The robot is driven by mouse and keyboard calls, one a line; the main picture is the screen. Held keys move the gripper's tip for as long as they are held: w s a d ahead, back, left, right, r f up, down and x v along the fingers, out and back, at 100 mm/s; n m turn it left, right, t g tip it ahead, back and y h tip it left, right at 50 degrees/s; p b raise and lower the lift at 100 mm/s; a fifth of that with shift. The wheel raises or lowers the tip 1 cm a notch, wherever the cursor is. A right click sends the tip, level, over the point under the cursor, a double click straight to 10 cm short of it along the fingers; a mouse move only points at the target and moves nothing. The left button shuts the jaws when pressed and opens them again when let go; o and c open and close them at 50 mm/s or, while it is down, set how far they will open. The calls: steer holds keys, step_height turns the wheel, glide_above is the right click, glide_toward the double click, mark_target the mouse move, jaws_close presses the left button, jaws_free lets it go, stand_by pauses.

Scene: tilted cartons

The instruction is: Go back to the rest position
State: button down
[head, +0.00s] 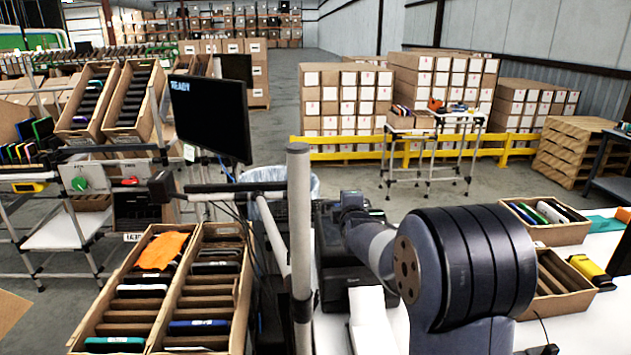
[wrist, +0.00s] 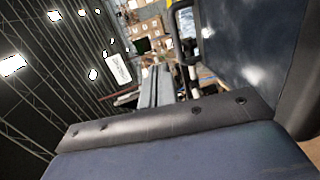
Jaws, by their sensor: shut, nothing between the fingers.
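My arm (head: 465,265) stands in the right foreground of the head view, folded close to the camera, with its big dark joint in front. A thinner wrist part (head: 368,238) reaches left from it. I cannot make out the fingertips in the head view. In the wrist view, two narrow grey bars side by side look like the fingers of my gripper (wrist: 155,86); they are together with nothing between them. Dark blue body parts fill the bottom and right of that view. The wrist view is tilted, with the ceiling on the left.
Two tilted cartons (head: 241,288) with several flat devices stand at lower left. A white table (head: 595,318) at right bears open cartons (head: 571,302) and a yellow device (head: 590,270). A grey post (head: 299,230) and a black monitor (head: 211,115) stand left of my arm. Open floor lies behind.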

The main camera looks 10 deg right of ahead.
steer(key=p+x, duration=0.2)
steer(key=x, duration=0.9)
steer(key=shift+p, duration=0.35)
steer(key=shift+r, duration=0.1)
steer(key=shift+s, duration=0.2)
